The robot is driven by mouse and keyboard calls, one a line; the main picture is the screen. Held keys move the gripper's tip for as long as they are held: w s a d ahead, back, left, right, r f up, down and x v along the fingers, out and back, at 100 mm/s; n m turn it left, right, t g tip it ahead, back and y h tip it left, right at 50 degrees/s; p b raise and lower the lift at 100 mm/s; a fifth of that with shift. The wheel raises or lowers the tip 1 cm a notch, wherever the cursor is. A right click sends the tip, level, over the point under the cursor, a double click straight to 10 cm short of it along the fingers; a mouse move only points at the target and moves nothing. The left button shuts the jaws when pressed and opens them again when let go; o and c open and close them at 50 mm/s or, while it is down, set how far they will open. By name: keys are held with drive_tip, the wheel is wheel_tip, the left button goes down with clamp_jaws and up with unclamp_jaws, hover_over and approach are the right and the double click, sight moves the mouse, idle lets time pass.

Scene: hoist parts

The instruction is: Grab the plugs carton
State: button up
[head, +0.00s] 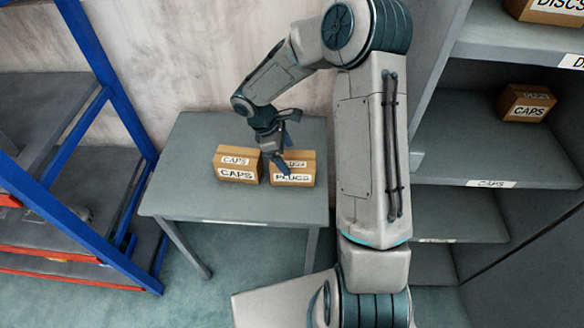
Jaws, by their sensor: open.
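The plugs carton (293,178) is a small brown cardboard box with white PLUGS labels. It stands on the grey table (190,201), to the right of a similar caps carton (236,174). My gripper (284,163) points down at the plugs carton and is open. Its fingers overlap the carton's top and upper left front in the head view and cover part of its labels. I cannot tell whether the fingers touch the carton.
The caps carton stands close beside the plugs carton on the left. A blue-framed rack (111,87) is at the left. A grey shelf unit (470,151) at the right holds another caps carton (525,103) and a discs carton (547,10). The table's left part and front are clear.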

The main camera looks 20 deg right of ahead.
sight(291, 159)
drive_tip(key=x, duration=0.5)
drive_tip(key=shift+d+f+p, duration=0.2)
drive_tip(key=shift+d+p, duration=0.1)
drive_tip(key=shift+d, duration=0.1)
drive_tip(key=shift+f, duration=0.15)
drive_tip(key=shift+f, duration=0.25)
drive_tip(key=shift+c, duration=0.4)
drive_tip(key=c, duration=1.2)
drive_tip(key=shift+c, duration=0.2)
drive_tip(key=shift+r, duration=0.2)
